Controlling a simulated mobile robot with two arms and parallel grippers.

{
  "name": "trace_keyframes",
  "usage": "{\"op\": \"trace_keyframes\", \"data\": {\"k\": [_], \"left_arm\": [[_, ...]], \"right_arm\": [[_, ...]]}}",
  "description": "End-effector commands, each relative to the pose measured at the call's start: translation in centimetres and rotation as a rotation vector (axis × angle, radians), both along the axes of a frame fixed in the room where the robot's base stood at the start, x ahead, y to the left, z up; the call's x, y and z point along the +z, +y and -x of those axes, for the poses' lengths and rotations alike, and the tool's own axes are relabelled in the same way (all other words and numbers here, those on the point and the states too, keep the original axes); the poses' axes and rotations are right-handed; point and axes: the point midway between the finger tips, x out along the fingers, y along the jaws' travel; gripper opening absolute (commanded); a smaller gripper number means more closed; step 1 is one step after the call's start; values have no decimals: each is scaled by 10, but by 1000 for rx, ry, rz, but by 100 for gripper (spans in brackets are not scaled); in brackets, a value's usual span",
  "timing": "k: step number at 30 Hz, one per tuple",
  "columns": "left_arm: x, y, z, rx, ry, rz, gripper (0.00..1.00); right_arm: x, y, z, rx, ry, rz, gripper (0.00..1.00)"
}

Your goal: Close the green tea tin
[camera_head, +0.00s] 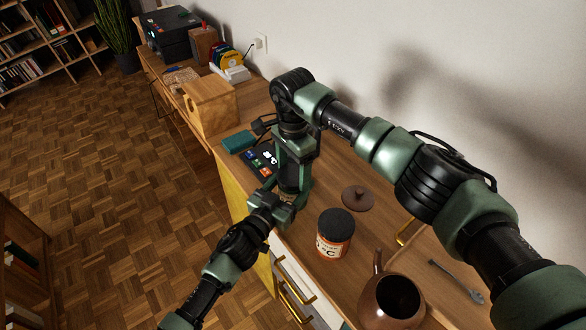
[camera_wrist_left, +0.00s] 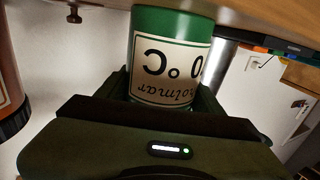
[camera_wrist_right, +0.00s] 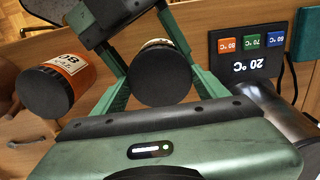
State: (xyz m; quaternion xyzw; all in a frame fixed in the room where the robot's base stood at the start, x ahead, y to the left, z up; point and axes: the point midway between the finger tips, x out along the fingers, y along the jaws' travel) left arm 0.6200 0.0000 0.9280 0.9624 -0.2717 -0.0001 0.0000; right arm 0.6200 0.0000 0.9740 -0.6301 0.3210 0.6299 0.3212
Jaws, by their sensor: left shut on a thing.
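The green tea tin (camera_wrist_left: 172,22) shows in the left wrist view, with a pale label, standing on the wooden top. My left gripper (camera_wrist_left: 165,92) is shut around its side. In the head view the tin is hidden behind my right gripper (camera_head: 294,190), which points down over that spot beside my left gripper (camera_head: 275,208). In the right wrist view a round black lid (camera_wrist_right: 159,82) lies between my right gripper's fingers, with a bit of pale label beyond it. I cannot tell whether the fingers press the lid or whether it is fully seated.
An orange tin (camera_head: 334,243) with a black lid stands close by. Around it are a brown teapot (camera_head: 375,299), its loose lid (camera_head: 357,199) and a spoon (camera_head: 457,281). A black temperature panel (camera_wrist_right: 243,58) and a teal box (camera_head: 239,142) lie behind my right gripper.

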Motion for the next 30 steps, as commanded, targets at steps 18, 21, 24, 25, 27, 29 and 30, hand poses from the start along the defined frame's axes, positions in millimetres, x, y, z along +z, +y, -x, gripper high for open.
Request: {"op": "trace_keyframes", "data": {"k": [18, 21, 24, 25, 27, 29, 30], "left_arm": [[0, 0, 0, 1, 1, -1, 0], [0, 0, 0, 1, 1, -1, 0], [0, 0, 0, 1, 1, -1, 0], [0, 0, 0, 1, 1, -1, 0], [0, 0, 0, 1, 1, -1, 0], [0, 0, 0, 1, 1, -1, 0], [0, 0, 0, 1, 1, -1, 0]], "right_arm": [[0, 0, 0, -739, 0, 1, 24], [0, 0, 0, -968, 1, 0, 24], [-1, 1, 0, -1198, 1, 0, 24], [-1, 0, 1, -1266, 0, 1, 24], [-1, 1, 1, -1426, 1, 1, 24], [-1, 1, 1, -1565, 2, 1, 24], [-1, 1, 1, -1657, 2, 1, 24]]}}
